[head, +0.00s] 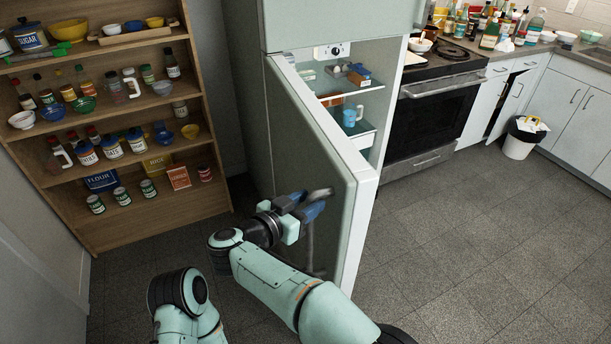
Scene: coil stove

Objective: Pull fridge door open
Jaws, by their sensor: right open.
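The pale green fridge door (325,150) stands part open, swung out toward me, with the shelves inside showing to its right. A grey bar handle (309,245) is on the door's outer face, partly hidden by my right gripper. My right gripper (308,211) has blue fingers and is open at the upper part of the handle. Whether the fingers touch the bar I cannot tell. Part of my left arm shows at the bottom left, but its gripper is not in view.
A wooden shelf (140,215) with jars, bowls and boxes stands at the left. A stove (432,115), cabinets (568,112) and a white bin (519,144) line the back right. The grey tiled floor (460,250) to the right of the door is clear.

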